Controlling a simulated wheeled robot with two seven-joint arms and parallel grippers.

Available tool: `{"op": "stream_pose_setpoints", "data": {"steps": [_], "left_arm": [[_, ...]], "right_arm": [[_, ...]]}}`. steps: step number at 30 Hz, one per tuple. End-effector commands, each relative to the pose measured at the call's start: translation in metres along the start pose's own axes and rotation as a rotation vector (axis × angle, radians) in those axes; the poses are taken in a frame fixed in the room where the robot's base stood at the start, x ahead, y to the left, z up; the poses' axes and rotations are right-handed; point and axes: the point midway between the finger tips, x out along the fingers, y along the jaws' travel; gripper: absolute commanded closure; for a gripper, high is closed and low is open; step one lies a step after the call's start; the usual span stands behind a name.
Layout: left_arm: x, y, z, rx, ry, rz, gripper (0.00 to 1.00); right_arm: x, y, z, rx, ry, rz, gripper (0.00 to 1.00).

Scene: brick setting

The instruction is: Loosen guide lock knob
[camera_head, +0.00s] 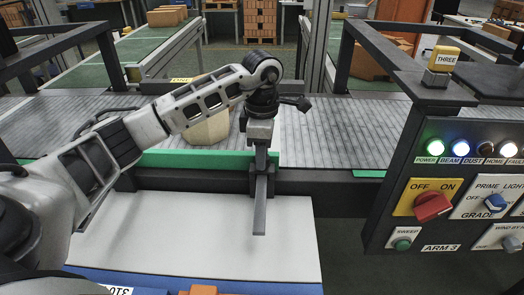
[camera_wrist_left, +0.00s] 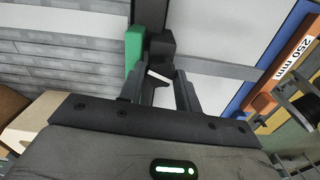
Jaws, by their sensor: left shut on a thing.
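The dark guide lock knob (camera_wrist_left: 160,44) shows just ahead of my left fingertips in the wrist view, next to the green guide strip (camera_wrist_left: 133,52). My left gripper (camera_head: 261,158) points down at the knob's mount by the belt's near edge, and its fingers (camera_wrist_left: 160,88) are shut on the knob. In the head view the gripper mostly hides the knob. A grey bar (camera_head: 259,215) runs from the mount toward me over the white table (camera_head: 170,225). The green guide strip (camera_head: 195,159) lies along the belt edge. My right gripper is not in view.
A control panel (camera_head: 450,200) with lit lamps and a red switch (camera_head: 432,206) stands at the right. A grey belt (camera_head: 335,135) runs behind the gripper, with a pale block (camera_head: 208,128) behind my left arm. A 250 mm label (camera_wrist_left: 296,52) shows in the wrist view.

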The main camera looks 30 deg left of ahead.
Motion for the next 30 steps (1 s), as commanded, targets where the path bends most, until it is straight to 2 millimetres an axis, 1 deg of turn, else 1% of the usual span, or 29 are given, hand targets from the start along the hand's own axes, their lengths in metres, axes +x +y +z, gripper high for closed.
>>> {"op": "stream_pose_setpoints", "data": {"steps": [5,14,30], "left_arm": [[-0.0012,0.0002,-0.0002,-0.16,0.0,0.001,0.89],[-0.0015,0.0001,0.0002,-0.445,-0.002,0.0,0.89],[-0.002,0.0004,0.0003,-0.958,-0.003,0.001,0.89]], "right_arm": [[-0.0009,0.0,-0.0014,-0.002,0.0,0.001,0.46],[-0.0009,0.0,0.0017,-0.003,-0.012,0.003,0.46],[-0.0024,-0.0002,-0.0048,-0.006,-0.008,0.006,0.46]]}}
